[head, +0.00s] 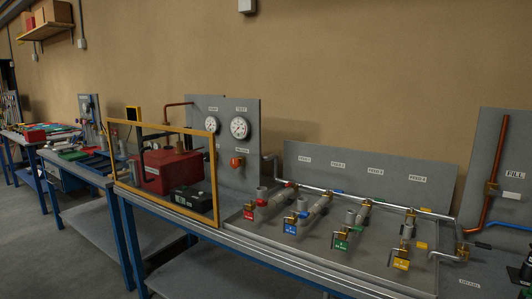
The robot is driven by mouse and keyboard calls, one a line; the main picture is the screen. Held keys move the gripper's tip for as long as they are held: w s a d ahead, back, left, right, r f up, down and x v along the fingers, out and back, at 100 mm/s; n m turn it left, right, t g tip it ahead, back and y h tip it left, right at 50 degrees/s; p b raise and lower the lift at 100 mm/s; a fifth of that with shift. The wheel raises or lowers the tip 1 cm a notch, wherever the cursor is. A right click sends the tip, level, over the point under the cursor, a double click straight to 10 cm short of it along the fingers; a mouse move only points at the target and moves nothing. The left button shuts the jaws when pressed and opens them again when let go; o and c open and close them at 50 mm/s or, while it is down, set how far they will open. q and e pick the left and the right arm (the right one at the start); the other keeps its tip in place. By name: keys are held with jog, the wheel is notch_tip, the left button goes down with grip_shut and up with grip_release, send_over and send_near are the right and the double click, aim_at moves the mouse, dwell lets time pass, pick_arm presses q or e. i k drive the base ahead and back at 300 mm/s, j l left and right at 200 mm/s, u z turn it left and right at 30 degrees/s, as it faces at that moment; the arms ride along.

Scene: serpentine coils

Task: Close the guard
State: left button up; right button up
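A guard with a yellow-orange frame (215,178) stands upright on the bench in the head view, left of centre. Its panel is see-through or empty; I cannot tell which. Behind it are a red machine housing (180,170) and a dark green-black box (191,199). The frame spans the front of this equipment. I cannot tell from here whether the guard is latched, or where its hinge is. Neither of my grippers is in view.
A grey panel with two gauges (239,128) and a red-orange knob (237,162) stands behind. Right of the guard, a tray (330,255) carries pipes and several tagged valves. More benches (75,165) stand at left. Floor (60,250) is clear at lower left.

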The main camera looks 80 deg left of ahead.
aim_at(215, 223)
jog(key=u, duration=3.35)
jog(key=i+j+z, duration=0.1)
jog(key=i, duration=0.35)
jog(key=i+j, duration=0.3)
jog(key=i, duration=0.2)
jog(key=z, duration=0.05)
